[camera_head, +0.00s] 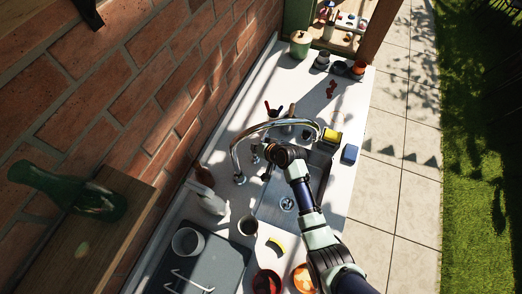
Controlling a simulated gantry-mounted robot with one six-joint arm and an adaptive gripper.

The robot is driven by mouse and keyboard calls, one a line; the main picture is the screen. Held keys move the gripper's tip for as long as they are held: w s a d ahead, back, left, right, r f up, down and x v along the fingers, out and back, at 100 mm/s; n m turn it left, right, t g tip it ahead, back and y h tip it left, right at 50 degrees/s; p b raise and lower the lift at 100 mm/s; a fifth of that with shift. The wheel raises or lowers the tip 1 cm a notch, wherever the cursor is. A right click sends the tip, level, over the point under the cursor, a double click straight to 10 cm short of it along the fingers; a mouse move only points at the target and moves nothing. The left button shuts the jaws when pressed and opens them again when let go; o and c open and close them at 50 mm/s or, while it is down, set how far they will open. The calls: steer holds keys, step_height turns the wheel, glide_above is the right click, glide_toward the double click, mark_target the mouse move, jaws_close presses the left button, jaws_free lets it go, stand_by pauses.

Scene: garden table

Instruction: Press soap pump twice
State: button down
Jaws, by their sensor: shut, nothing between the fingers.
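Two bottles stand left of the sink by the brick wall: a dark brown bottle (204,176) and a white bottle (211,202). I cannot tell from this view which one is the soap pump, and no pump head is clear. My gripper (267,172) is shut and empty at the end of my arm, near the chrome faucet. It is to the right of both bottles and apart from them. The fingertips are small and dark, partly hidden by my wrist.
A chrome faucet (236,155) arches between my gripper and the wall. The steel sink (268,213) lies below my arm. The white counter (305,95) has free room at the far end.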

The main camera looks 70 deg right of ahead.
steer(key=shift+a+f, duration=0.1)
steer(key=shift+f, duration=0.1)
steer(key=shift+s+a+f+b, duration=0.2)
steer(key=shift+f+b, duration=0.15)
steer(key=shift+f, duration=0.3)
steer(key=shift+w+d+f+b, duration=0.15)
steer(key=shift+w+f+b, duration=0.05)
steer(key=shift+f+b, duration=0.7)
stand_by(0.8)
stand_by(0.4)
steer(key=shift+s+r+p, duration=0.15)
steer(key=shift+r+p, duration=0.4)
steer(key=shift+p, duration=0.25)
steer(key=shift+s+a+r+p, duration=0.25)
steer(key=shift+a+r+p, duration=0.15)
steer(key=shift+r+p, duration=0.15)
step_height(320, 180, up, 6)
steer(key=p, duration=0.5)
steer(key=shift+d+r+p, duration=0.15)
steer(key=shift+d+p, duration=0.05)
steer(key=shift+p, duration=0.15)
